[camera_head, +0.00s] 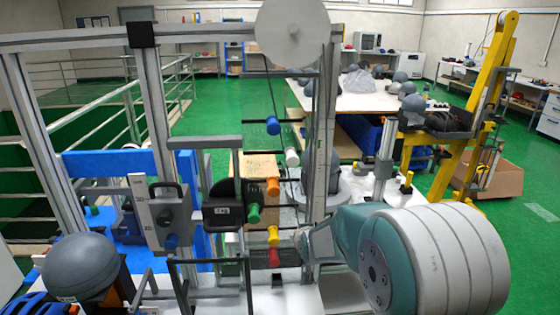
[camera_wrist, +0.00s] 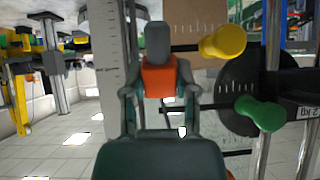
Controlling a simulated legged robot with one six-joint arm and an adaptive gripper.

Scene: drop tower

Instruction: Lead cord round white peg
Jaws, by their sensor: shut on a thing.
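The white peg (camera_head: 292,157) sticks out from the tower frame, below the blue peg (camera_head: 273,125) and above the orange peg (camera_head: 272,187). The dark cord (camera_head: 271,95) shows as a thin line in the upper tower; its lower run is hard to trace. My gripper (camera_head: 308,242) is lower than the white peg, right of the lower yellow and red pegs. In the wrist view, which looks upside down, my gripper (camera_wrist: 160,85) is shut on an orange piece (camera_wrist: 160,78). A thin dark line shows by the fingers. I cannot make out the white peg there.
Close by are the yellow peg (camera_wrist: 224,42), the green peg (camera_wrist: 258,113) and a black 2 kg weight (camera_wrist: 240,80). The red peg (camera_head: 274,257) is low on the frame. An upright ruled post (camera_head: 326,150) stands behind my gripper.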

